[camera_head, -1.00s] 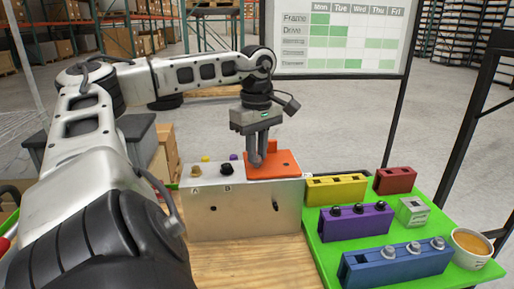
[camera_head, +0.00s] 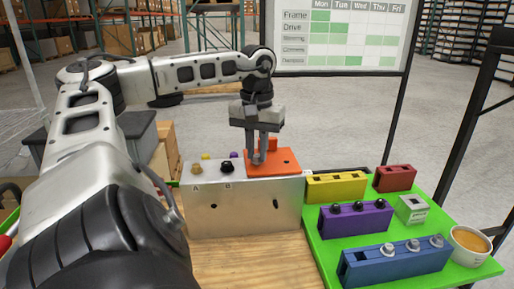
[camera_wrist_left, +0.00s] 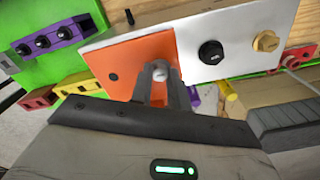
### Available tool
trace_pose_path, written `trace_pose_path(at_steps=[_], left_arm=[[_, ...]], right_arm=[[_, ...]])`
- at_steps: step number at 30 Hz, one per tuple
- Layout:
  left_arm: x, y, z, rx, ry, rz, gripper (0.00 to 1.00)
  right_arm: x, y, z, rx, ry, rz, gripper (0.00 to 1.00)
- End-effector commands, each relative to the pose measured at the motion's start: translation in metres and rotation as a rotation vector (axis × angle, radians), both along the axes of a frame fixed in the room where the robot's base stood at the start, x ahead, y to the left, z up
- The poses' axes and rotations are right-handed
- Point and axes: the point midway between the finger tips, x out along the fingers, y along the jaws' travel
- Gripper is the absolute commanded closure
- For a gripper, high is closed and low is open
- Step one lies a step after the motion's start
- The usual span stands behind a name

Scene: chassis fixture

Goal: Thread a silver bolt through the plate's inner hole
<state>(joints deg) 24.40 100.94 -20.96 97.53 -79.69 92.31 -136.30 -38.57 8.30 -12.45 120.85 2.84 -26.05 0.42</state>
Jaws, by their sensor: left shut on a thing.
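An orange plate (camera_head: 284,161) lies on the top right part of the metal box (camera_head: 240,212); it also shows in the left wrist view (camera_wrist_left: 120,62). It has a dark outer hole (camera_wrist_left: 113,76). My left gripper (camera_head: 259,160) points down over the plate's inner end, shut on a silver bolt (camera_wrist_left: 158,71) whose round head shows between the fingertips. The fingers hide the inner hole and the shank, so I cannot tell how far the bolt is in. More silver bolts (camera_head: 413,246) stand in the blue block (camera_head: 385,268). My right gripper is not in view.
A brass bolt (camera_head: 196,169) and a black bolt (camera_head: 227,167) stand on the box, left of the plate. The green mat (camera_head: 325,257) at the right holds purple (camera_head: 352,223), yellow (camera_head: 338,187) and red (camera_head: 396,178) blocks, and a cup (camera_head: 468,246). Wooden table in front is clear.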

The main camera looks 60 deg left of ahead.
Motion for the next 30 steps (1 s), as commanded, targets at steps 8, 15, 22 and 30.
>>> trace_pose_path(at_steps=[8,15,22,30], left_arm=[[-0.0015,-0.0028,-0.0073,-0.012,0.012,-0.462,1.0],[-0.0016,-0.0028,-0.0081,-0.012,0.012,-0.582,1.0],[-0.0017,-0.0025,-0.008,-0.011,0.013,-0.578,0.57],[-0.0011,-0.0009,-0.0049,-0.005,0.007,-0.574,0.57]], right_arm=[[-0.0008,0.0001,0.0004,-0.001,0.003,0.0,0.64],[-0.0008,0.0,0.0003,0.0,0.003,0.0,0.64],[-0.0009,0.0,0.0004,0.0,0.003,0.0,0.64],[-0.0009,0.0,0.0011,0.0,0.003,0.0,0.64]])
